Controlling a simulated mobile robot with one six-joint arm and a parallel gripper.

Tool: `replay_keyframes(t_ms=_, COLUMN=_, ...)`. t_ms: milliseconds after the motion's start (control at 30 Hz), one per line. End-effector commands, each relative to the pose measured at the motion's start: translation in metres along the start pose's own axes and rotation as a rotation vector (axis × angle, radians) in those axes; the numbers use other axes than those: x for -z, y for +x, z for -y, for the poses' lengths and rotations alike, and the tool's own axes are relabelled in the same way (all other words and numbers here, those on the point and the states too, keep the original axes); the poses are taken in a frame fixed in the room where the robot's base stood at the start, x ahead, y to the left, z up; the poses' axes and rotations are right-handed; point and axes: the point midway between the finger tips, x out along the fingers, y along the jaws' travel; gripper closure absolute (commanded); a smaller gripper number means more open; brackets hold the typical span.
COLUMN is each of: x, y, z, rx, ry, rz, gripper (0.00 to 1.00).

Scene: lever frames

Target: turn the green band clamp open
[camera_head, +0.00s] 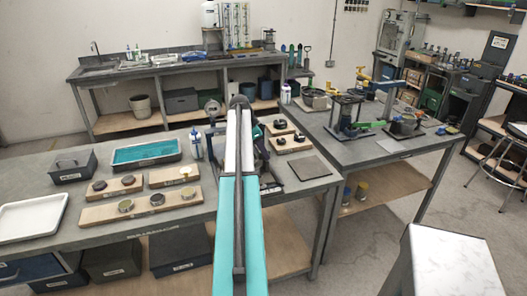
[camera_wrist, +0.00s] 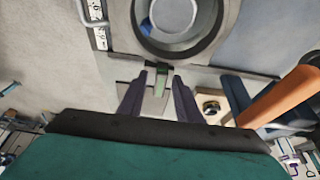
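In the wrist view, the green band clamp (camera_wrist: 160,82) shows as a small green lever in a grey bracket. It lies just below a large round grey housing with a dark ring (camera_wrist: 207,30). My gripper (camera_wrist: 159,77) is open, with one dark finger on each side of the green lever. A gap shows between the lever and each finger; I cannot tell how far the fingertips are from it in depth. In the head view, my own arm covers the gripper and the clamp.
An orange handle (camera_wrist: 285,95) juts in at the right of the wrist view, close to a wooden block with a dark knob (camera_wrist: 211,107). In the head view, wooden boards with knobs (camera_head: 157,201), a teal-lined tray (camera_head: 146,153) and a bottle (camera_head: 196,144) stand left of my arm.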

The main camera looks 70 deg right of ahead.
Motion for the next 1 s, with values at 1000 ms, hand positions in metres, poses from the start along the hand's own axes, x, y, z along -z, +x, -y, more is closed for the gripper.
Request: replay_keyframes(t_ms=1000, x=0.0007, y=0.001, z=-0.003, rx=0.046, ry=-0.108, rz=0.0, gripper=1.0)
